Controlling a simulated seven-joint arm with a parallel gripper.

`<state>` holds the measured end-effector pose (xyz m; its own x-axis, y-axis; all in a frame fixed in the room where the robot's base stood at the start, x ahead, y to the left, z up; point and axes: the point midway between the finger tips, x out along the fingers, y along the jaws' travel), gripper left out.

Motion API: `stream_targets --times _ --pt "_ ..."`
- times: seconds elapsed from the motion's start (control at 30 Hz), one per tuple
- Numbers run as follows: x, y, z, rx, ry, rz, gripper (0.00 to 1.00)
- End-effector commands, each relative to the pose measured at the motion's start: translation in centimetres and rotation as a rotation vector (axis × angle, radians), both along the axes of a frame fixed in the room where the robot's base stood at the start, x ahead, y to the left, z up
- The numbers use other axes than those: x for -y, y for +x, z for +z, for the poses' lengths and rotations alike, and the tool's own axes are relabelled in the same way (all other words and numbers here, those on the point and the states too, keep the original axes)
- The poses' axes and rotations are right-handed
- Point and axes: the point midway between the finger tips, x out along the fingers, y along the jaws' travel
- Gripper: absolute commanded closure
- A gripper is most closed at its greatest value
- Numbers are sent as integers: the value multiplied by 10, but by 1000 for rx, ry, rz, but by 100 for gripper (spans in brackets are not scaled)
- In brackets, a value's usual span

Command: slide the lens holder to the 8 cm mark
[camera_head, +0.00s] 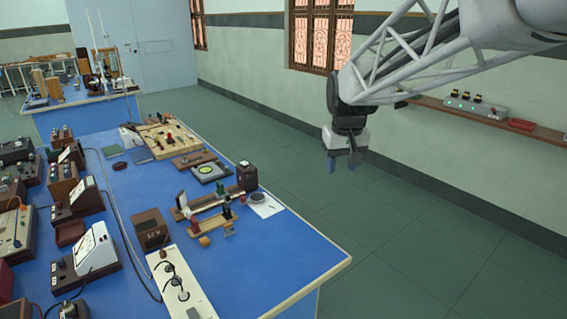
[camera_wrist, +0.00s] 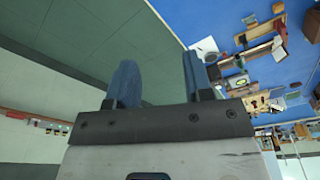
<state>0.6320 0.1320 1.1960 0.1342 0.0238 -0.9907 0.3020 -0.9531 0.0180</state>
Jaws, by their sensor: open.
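A wooden optical bench (camera_head: 208,206) lies on the blue table, with small upright holders on it. A white upright plate (camera_head: 183,202) stands at its left end, and a dark green upright piece (camera_head: 227,208) stands nearer its right end. I cannot tell for sure which piece is the lens holder, and the scale marks are too small to read. My gripper (camera_head: 342,164) is open and empty, in the air beyond the table's right edge, well away from the bench. In the wrist view, its two blue fingers (camera_wrist: 160,72) are spread apart with nothing between them.
The blue table (camera_head: 290,245) is bare at its front right corner. A dark box (camera_head: 247,176) and a white sheet (camera_head: 265,204) lie near the bench's right end. Open floor lies below my gripper.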

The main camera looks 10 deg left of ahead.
Motion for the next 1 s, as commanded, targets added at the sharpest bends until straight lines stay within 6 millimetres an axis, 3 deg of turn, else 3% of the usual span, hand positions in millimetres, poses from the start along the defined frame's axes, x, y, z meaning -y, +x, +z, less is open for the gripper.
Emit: stream_targets --times 0.43,1.0 --pt "-71 90 -23 -27 -10 99 53" --pt "-175 187 -78 -62 -23 225 53"
